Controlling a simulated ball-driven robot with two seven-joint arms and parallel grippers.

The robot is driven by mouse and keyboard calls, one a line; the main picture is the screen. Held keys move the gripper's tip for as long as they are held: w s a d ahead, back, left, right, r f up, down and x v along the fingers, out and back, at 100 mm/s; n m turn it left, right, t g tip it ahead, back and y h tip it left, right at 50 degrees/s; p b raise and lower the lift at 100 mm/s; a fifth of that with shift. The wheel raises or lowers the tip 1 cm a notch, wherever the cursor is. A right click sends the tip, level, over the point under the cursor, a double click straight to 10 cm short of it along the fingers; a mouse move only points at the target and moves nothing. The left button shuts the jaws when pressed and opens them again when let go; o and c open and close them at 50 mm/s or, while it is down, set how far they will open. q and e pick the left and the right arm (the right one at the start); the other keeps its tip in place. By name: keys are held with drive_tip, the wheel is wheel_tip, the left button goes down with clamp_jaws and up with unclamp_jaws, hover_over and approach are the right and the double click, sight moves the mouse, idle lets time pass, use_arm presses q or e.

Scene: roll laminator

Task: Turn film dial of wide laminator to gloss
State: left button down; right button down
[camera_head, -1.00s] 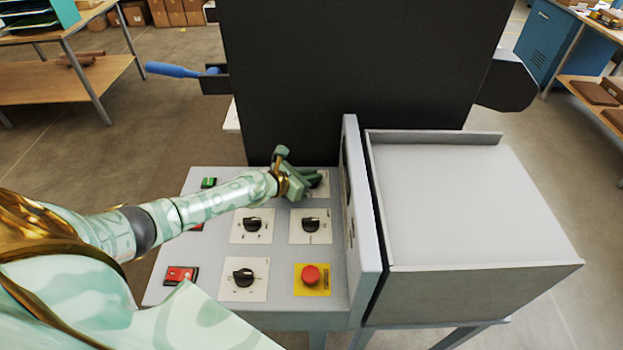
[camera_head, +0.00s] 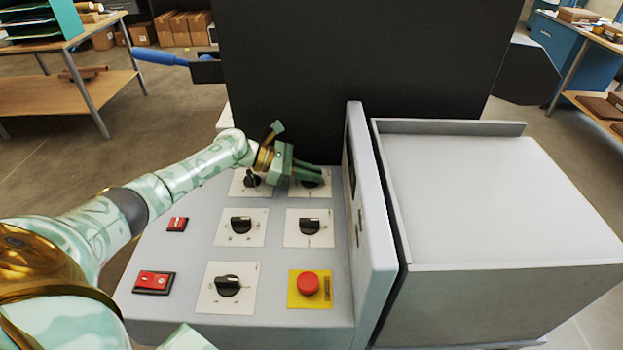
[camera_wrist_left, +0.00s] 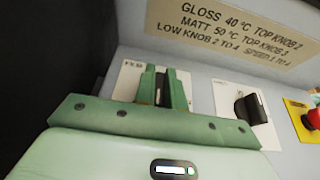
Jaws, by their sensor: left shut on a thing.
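The laminator's grey control panel (camera_head: 190,260) carries several black dials on white plates. My left gripper (camera_head: 312,178) reaches over the panel from the left and is shut on the far right dial (camera_head: 312,189), which its fingers partly cover. In the left wrist view the fingers (camera_wrist_left: 162,90) stand on both sides of this black knob (camera_wrist_left: 160,88). Small print on its plate (camera_wrist_left: 127,80) is too small to read, and I cannot tell its setting. My right gripper is not in view.
Other dials (camera_head: 241,225) (camera_head: 309,227) (camera_head: 228,286), red switches (camera_head: 153,282) and a red stop button (camera_head: 308,283) are nearby. A grey upright plate (camera_head: 366,220) borders the panel's right side. The wrist view shows a sign (camera_wrist_left: 235,28) reading gloss 40 °C, top knob 2.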

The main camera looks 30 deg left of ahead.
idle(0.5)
use_arm(q)
drive_tip(key=c, duration=1.5)
unclamp_jaws()
drive_tip(key=shift+o, duration=0.2)
drive_tip(key=shift+a, duration=0.1)
drive_tip(key=v, duration=1.6)
drive_tip(key=shift+w+a+r, duration=0.1)
drive_tip(key=shift+r, duration=0.05)
